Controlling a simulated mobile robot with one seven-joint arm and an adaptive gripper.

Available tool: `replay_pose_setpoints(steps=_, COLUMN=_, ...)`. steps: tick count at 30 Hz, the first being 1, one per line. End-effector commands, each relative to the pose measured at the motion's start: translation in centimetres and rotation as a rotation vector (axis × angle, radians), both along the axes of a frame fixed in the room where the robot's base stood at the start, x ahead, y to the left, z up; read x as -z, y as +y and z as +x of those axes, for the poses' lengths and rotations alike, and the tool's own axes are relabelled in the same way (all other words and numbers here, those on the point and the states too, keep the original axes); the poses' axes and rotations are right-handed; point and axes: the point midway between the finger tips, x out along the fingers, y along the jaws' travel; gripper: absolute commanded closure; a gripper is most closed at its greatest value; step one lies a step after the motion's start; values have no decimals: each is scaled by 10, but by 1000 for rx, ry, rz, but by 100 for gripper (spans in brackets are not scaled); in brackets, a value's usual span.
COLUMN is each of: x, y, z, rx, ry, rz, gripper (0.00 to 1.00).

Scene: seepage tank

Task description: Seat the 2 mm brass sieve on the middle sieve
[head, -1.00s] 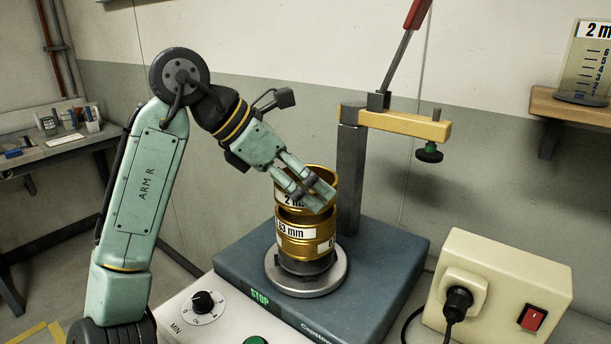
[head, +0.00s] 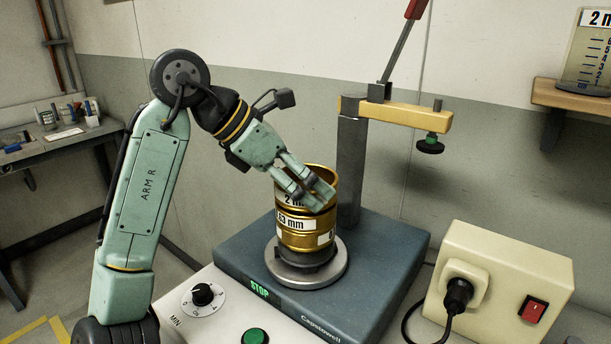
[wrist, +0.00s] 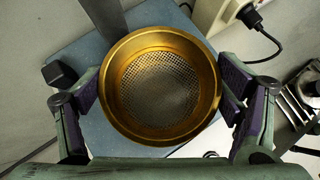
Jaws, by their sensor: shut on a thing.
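The 2 mm brass sieve (head: 326,178) is upright at the top of the stack in the head view, its "2 m" label partly covered by my fingers. The wrist view looks straight down into this sieve (wrist: 160,92), with its round brass rim and mesh. My gripper (head: 312,197) is shut on it, one finger at each side of its wall. Directly below is the middle sieve (head: 296,238), brass, with a white label ending in "63 mm". No gap shows between the two sieves in the head view. The contact at the far side is hidden.
The stack stands on a round grey plate (head: 330,277) on the blue shaker base (head: 240,250). A grey post (head: 350,170) with a yellow clamp arm (head: 410,115) rises close behind. A cream switch box (head: 500,280) with a plug is at right, a shelf (head: 570,98) beyond.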

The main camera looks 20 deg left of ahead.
Motion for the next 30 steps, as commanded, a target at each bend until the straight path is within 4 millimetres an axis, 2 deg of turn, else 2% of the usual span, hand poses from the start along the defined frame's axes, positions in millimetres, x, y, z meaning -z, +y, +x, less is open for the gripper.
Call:
replay_pose_setpoints(steps=6, x=6, y=0, z=0, rx=1, ry=-1, rz=0, gripper=48)
replay_pose_setpoints(steps=7, x=6, y=0, z=0, rx=1, ry=-1, rz=0, gripper=15)
replay_pose_setpoints(steps=13, x=5, y=0, z=0, rx=0, ry=0, rz=0, gripper=1)
replay_pose_setpoints(steps=24, x=5, y=1, z=0, rx=0, ry=0, rz=0, gripper=0)
replay_pose_setpoints(steps=30, x=-12, y=13, z=-9, rx=-1, ry=-2, rz=0, gripper=0)
